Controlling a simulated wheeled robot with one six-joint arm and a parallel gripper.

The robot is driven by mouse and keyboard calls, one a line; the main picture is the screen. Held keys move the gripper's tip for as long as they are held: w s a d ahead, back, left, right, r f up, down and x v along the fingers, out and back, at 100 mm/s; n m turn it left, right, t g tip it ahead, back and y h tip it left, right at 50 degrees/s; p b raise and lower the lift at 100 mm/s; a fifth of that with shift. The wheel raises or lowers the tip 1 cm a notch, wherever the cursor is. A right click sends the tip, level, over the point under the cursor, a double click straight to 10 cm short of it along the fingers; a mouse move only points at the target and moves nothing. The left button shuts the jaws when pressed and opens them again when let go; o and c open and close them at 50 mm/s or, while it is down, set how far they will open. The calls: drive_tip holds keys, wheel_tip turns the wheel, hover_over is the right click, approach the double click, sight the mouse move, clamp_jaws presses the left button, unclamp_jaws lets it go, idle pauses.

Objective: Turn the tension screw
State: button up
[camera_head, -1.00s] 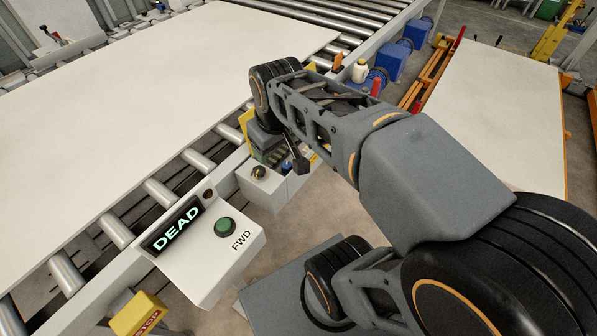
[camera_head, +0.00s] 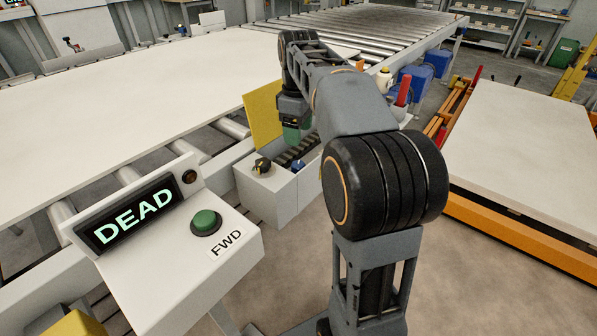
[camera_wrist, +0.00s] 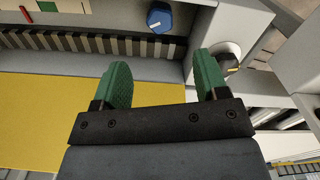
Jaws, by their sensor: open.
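My gripper (camera_head: 293,140) points down over the open grey housing beside the conveyor. In the wrist view its two green fingers (camera_wrist: 160,75) are apart with nothing between them. A blue knob with a white mark (camera_wrist: 159,18) sits beyond the fingertips, at the edge of a dark ribbed belt (camera_wrist: 85,42). A black knob with a yellow mark (camera_wrist: 232,70) lies just right of the right finger, which partly covers it. In the head view the black knob (camera_head: 262,166) and the blue knob (camera_head: 298,165) show below my gripper. I cannot tell which part is the tension screw.
A yellow cover (camera_head: 262,118) stands open behind the housing (camera_head: 268,195). A control box with a "DEAD" display (camera_head: 128,215) and a green FWD button (camera_head: 206,222) is nearer. A red-handled part (camera_head: 403,90) and an orange lift table (camera_head: 520,232) are to the right.

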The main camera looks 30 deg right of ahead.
sight(298, 164)
wheel_tip(298, 164, down, 11)
drive_tip(key=b, duration=0.4)
drive_tip(key=shift+b, duration=0.3)
drive_tip(key=c, duration=0.9)
drive_tip(key=shift+m+p, duration=0.3)
drive_tip(key=shift+p, duration=0.1)
drive_tip(key=m+p, duration=0.3)
drive_tip(key=shift+r, duration=0.25)
drive_tip(key=m+p, duration=0.4)
drive_tip(key=shift+f, duration=0.1)
drive_tip(key=shift+f+m+p, duration=0.1)
drive_tip(key=shift+m+p, duration=0.85)
drive_tip(key=shift+m, duration=0.45)
drive_tip(key=shift+f, duration=0.1)
